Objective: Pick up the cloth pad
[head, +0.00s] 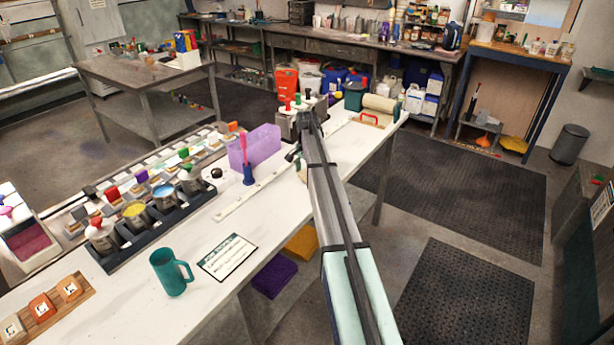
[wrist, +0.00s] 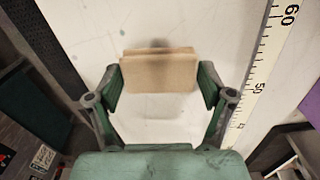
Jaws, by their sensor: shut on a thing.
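The cloth pad (wrist: 158,72) is a flat tan block in the wrist view, between the two fingers of my gripper (wrist: 160,78). The fingers are shut on its left and right ends. A soft shadow shows just beyond its far edge, over the white table; I cannot tell whether the pad touches the table or hangs a little above it. In the head view my arm hides most of the gripper and the pad.
A long ruler (wrist: 262,70) lies right of the pad. A cream roll (head: 379,104) lies at the far end.

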